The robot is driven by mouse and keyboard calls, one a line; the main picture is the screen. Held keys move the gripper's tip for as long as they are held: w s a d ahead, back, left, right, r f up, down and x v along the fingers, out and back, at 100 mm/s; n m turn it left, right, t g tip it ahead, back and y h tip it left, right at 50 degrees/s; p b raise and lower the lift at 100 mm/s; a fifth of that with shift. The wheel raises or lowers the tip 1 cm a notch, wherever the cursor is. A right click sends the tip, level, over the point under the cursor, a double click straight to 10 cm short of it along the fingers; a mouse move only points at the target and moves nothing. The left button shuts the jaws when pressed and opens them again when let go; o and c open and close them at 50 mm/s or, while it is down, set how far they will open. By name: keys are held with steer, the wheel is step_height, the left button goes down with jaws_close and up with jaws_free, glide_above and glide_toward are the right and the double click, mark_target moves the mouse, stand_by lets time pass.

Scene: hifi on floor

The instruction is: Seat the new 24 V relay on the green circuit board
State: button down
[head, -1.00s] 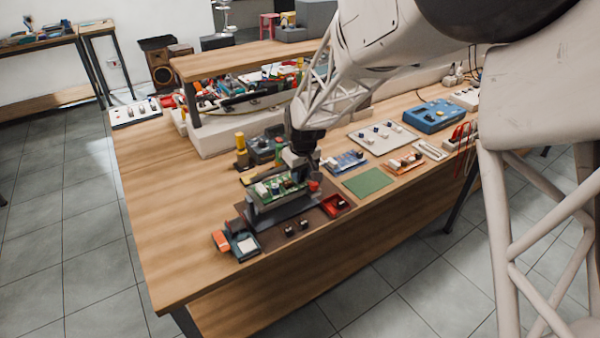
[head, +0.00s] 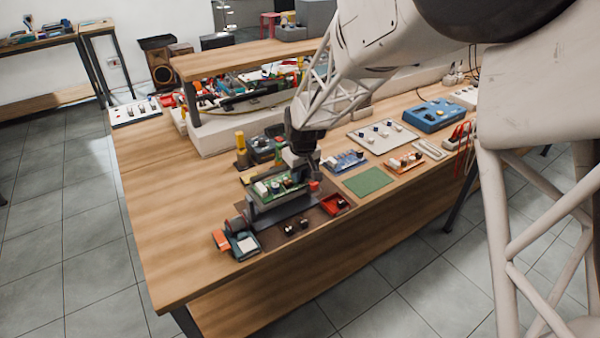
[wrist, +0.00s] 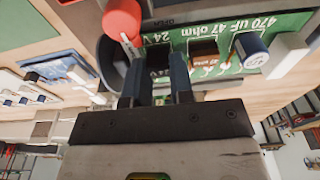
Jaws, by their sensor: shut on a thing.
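The green circuit board (head: 268,188) sits in a dark holder (head: 282,214) near the front of the bench. In the wrist view the board (wrist: 222,30) carries printed labels such as 24 V, 47 ohm and 470 uF. My gripper (head: 298,178) is over the board's right part. In the wrist view my gripper (wrist: 157,75) is shut on a dark block, the relay (wrist: 158,58), marked 24 V. The relay is at the board's edge by the printed 24 V label. Its underside is hidden, so I cannot tell whether it touches the board.
A red knob (wrist: 122,18) stands close beside my fingers. Small dark parts (head: 296,228) lie in front. A green mat (head: 368,181) is clear.

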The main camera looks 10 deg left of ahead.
steer(key=c, duration=0.7)
jaws_free()
steer(key=shift+r, duration=0.15)
steer(key=shift+o, duration=0.6)
steer(key=shift+r, duration=2.85)
steer(key=shift+d, duration=0.1)
